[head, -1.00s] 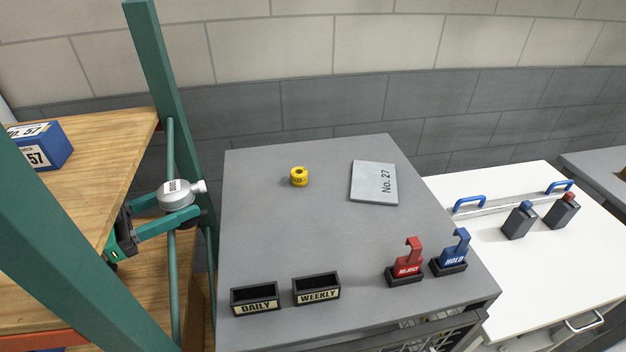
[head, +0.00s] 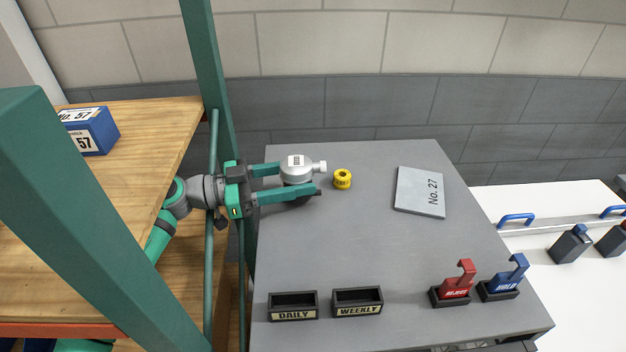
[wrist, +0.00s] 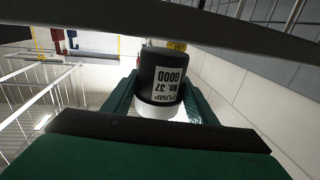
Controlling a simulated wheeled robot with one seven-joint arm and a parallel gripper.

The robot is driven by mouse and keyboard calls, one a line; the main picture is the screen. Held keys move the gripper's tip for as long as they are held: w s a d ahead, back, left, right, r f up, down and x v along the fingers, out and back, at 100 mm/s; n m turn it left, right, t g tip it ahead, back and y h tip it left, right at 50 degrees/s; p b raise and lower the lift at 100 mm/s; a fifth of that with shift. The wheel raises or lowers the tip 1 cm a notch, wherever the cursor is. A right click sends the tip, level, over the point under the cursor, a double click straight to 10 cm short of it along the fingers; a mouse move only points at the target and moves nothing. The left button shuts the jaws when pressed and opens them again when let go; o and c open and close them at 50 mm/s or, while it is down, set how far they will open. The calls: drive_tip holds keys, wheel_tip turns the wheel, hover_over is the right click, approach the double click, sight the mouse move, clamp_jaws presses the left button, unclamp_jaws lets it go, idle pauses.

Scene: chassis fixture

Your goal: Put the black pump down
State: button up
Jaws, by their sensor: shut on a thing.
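My gripper (head: 302,179) reaches in from the left over the grey bench top (head: 350,245). It is shut on the pump (head: 297,168), one finger on each side. In the head view the pump shows a silver-grey rounded top with a small white label and a light knob pointing right. In the wrist view the pump (wrist: 160,78) has a black body, a white label reading "PUMP GOOD NO. 37" and a pale end. The pump looks upright near the bench's back left; I cannot tell whether it touches the surface.
A yellow ring-like part (head: 342,179) stands close right of the pump. A grey No. 27 plate (head: 419,192) lies farther right. DAILY (head: 293,306) and WEEKLY (head: 357,302) trays and red (head: 456,281) and blue (head: 505,278) tags line the front. A green rack post (head: 209,80) stands left. The bench middle is clear.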

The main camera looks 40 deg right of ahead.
sight(313, 174)
drive_tip(key=shift+w+d, duration=0.1)
drive_tip(key=shift+w, duration=0.05)
drive_tip(key=shift+d, duration=0.3)
drive_tip(key=x, duration=0.3)
drive_tip(key=shift+f, duration=0.7)
drive_tip(key=shift+a+f, duration=0.1)
drive_tip(key=shift+f, duration=0.1)
drive_tip(key=o, duration=1.5)
drive_tip(key=shift+o, duration=0.2)
